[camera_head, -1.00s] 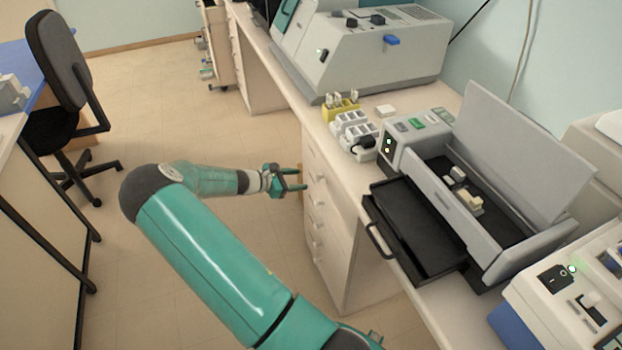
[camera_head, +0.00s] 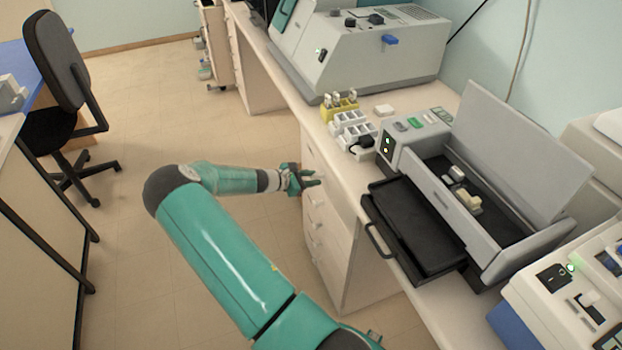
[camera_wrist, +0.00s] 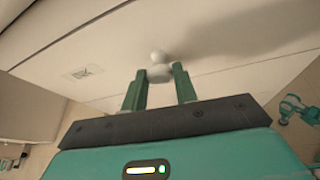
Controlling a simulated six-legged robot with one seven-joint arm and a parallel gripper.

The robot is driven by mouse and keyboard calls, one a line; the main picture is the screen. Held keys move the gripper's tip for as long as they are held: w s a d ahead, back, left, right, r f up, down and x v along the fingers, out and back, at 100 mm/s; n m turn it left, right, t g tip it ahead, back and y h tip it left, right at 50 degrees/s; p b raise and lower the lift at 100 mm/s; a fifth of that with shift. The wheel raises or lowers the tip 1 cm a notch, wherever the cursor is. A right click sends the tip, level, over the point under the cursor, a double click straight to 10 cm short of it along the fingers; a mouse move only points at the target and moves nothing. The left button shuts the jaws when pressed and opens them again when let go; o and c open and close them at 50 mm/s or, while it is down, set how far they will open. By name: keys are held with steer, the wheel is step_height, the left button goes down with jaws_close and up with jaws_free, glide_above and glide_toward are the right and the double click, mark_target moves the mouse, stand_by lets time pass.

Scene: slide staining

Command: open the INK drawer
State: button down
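A white drawer cabinet (camera_head: 340,262) stands under the bench, with several drawers and round knobs on its front. My gripper (camera_head: 314,178) is at the upper drawers of this front. In the wrist view my gripper (camera_wrist: 160,74) has its two green fingers apart, with a pale round knob (camera_wrist: 158,57) at and between the fingertips. Contact with the knob cannot be told. A small label (camera_wrist: 82,73) is on the drawer front (camera_wrist: 110,60) left of the knob; its text is too small to read. The drawers look closed.
On the bench above are a grey machine with an open lid (camera_head: 525,135), a black tray (camera_head: 415,235) jutting past the bench edge, and white racks (camera_head: 352,130). A chair (camera_head: 60,75) stands at the left. The floor (camera_head: 150,120) between is clear.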

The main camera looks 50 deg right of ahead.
steer(key=w+a, duration=0.8)
steer(key=a, duration=0.5)
steer(key=w+a, duration=0.7)
steer(key=a, duration=0.6)
steer(key=shift+w+a, duration=0.3)
steer(key=shift+w, duration=0.1)
steer(key=c, duration=1.1)
jaws_free()
steer(key=shift+a, duration=0.1)
steer(key=v, duration=1.3)
steer(key=shift+a+r, duration=0.2)
steer(key=shift+a, duration=0.05)
steer(key=shift+w, duration=0.1)
